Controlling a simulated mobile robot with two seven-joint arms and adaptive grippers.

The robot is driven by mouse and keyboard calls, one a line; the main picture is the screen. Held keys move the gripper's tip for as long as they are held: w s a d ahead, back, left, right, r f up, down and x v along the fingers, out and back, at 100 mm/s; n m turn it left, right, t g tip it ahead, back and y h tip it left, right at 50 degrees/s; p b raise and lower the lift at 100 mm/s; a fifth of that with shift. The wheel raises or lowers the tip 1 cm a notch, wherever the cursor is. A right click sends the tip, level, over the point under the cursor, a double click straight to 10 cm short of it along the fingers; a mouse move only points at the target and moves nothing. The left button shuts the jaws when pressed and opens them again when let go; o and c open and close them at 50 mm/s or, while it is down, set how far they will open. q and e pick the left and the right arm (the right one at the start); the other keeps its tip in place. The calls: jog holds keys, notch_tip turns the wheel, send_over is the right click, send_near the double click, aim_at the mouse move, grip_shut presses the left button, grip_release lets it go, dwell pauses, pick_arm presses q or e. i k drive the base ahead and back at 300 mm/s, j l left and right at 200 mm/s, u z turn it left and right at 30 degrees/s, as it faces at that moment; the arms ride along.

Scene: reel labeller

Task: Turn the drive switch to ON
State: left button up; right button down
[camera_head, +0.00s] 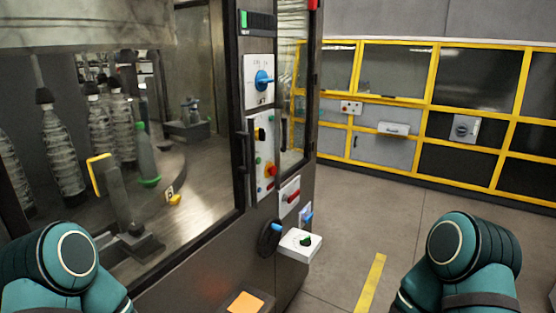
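No label naming the drive switch is readable. On the machine's front post, a blue rotary knob (263,80) sits on a white plate with small markings; its handle points roughly sideways. Below it, a white control panel (262,150) carries a black knob (261,134), a red knob (271,169) and small coloured buttons. Lower right are a plate with a red handle (293,196) and a white box with a green knob (305,241). I cannot tell which is the drive switch. My teal arms show at the lower left and lower right; neither gripper is in view.
A glass door (200,150) with a dark vertical handle stands left of the controls, with bottles inside. A black handwheel (269,238) and an orange pad (242,303) protrude low on the machine. Yellow-framed cabinets (430,100) stand behind. The grey floor (410,215) at right is clear.

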aim_at(259, 133)
jog(key=i+l+u, duration=0.1)
jog(key=u, duration=0.3)
jog(key=i+l+u, duration=0.1)
jog(key=u, duration=0.3)
jog(key=l+u, duration=0.25)
jog(key=u, duration=0.15)
jog(key=i+l+u, duration=0.1)
jog(key=l+u, duration=0.15)
jog(key=l, duration=0.25)
jog(key=i+l+u, duration=0.2)
jog(key=l, duration=0.3)
jog(key=l+u, duration=0.2)
jog(key=l, duration=0.75)
jog(key=k, duration=0.05)
